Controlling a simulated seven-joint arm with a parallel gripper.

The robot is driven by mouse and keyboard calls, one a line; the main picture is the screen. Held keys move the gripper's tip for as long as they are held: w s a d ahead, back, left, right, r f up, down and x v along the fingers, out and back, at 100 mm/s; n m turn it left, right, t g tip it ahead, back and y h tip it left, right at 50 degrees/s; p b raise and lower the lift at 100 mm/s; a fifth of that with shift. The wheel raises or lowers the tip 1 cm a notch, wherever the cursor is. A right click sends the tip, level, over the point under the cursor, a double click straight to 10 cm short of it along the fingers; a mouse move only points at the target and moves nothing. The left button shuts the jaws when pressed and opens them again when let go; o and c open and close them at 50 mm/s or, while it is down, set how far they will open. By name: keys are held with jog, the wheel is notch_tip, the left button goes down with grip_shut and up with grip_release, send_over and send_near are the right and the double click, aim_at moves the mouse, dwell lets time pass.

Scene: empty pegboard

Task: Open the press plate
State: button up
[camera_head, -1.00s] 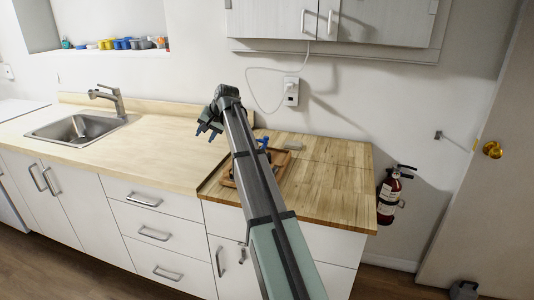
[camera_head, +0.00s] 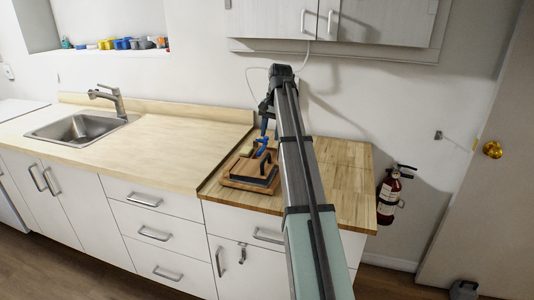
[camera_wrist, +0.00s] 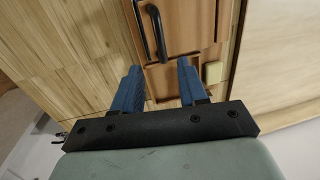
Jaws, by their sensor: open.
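My gripper (camera_head: 265,128) is above the back of the press, pointing down. In the wrist view its two blue fingers (camera_wrist: 160,76) are apart and empty, with the handle's end seen between and beyond them. I cannot tell whether they touch anything.
A small yellowish block (camera_wrist: 213,72) sits by the right finger. The butcher-block counter (camera_head: 345,170) is clear to the right. The wall stands close behind, with a white cord (camera_head: 250,80) hanging on it. A sink (camera_head: 80,130) is at left.

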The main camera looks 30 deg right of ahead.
aim_at(266, 156)
jog(key=f, duration=0.6)
jog(key=w+a+f, duration=0.1)
jog(key=f, duration=0.2)
grip_shut()
dwell(0.6)
